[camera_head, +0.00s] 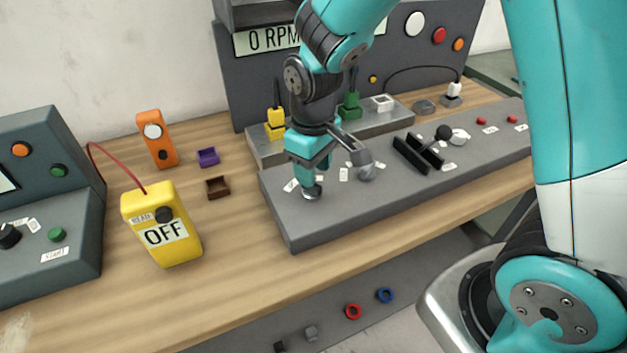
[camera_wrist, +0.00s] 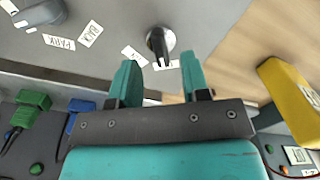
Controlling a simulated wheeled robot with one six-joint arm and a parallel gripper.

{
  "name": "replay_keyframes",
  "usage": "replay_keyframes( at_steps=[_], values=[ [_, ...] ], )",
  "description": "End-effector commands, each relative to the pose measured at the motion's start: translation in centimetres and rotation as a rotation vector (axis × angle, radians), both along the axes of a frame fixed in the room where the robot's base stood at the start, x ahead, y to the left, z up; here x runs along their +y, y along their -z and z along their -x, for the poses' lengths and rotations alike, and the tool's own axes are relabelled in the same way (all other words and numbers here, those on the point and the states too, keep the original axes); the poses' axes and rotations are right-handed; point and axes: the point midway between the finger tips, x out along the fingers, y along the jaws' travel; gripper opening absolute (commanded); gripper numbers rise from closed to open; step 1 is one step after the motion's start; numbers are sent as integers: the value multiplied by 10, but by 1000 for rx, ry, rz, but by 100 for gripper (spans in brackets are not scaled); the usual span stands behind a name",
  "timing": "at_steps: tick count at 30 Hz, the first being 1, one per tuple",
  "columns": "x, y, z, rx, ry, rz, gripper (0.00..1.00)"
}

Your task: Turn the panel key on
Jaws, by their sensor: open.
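The panel key (camera_wrist: 158,44) is a dark upright grip on a round silver base, in the top middle of the wrist view. In the head view its silver base (camera_head: 312,194) shows at the left end of the grey sloping panel (camera_head: 290,230), mostly hidden by my gripper (camera_head: 308,178). In the wrist view my gripper (camera_wrist: 158,72) is open and empty. Its two teal fingertips stand apart, with the key in line with the gap between them and a little beyond the tips. I see no clear contact. The small labels beside the key are too blurred to read.
A grey lever (camera_head: 366,172) stands right of my gripper, near labels (camera_wrist: 60,42) reading PARK and BACK. A black-handled lever (camera_head: 442,133) stands farther right. A yellow meter (camera_head: 162,225) reading OFF stands left on the wooden table (camera_head: 225,240). The display (camera_head: 265,40) reads 0 RPM.

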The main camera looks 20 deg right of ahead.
Motion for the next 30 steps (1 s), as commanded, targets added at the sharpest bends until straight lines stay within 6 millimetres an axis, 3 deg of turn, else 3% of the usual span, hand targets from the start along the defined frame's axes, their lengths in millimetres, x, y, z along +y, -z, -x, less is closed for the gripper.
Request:
replay_keyframes(
  at_steps=[3,7,18,24,30],
  values=[
    [0,20,1,4,0,1,43],
    [0,33,1,2,0,0,43],
    [0,38,0,-1,0,-1,43],
    [0,38,0,-1,0,-1,0],
    [0,38,0,-1,4,0,0]
  ],
)
